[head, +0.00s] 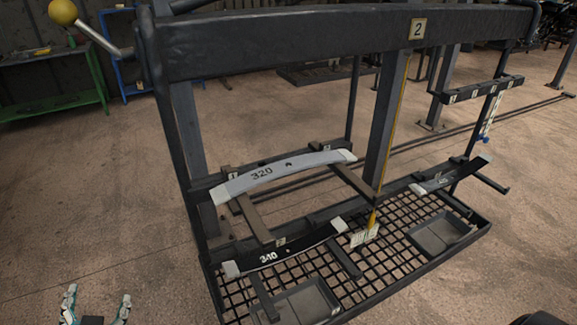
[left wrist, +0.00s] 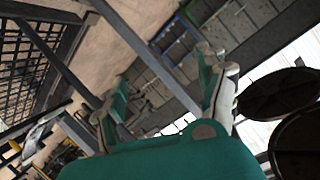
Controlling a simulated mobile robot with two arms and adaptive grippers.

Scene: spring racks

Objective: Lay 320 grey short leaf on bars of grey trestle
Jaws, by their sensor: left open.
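The grey leaf marked 320 (head: 288,174), slightly curved with pale ends, lies across two brown-grey bars (head: 355,187) in the left half of the rack. The picture does not show clearly whether these are the grey trestle's bars. My left gripper (head: 96,305) is at the bottom left of the head view, apart from the leaf and the rack. It is open and empty, with its fingers spread, and also shows in the left wrist view (left wrist: 162,88). My right gripper is not in view.
The dark rack's top beam (head: 300,45) bears a 2 tag. Mesh shelf (head: 385,235) holds grey trays.

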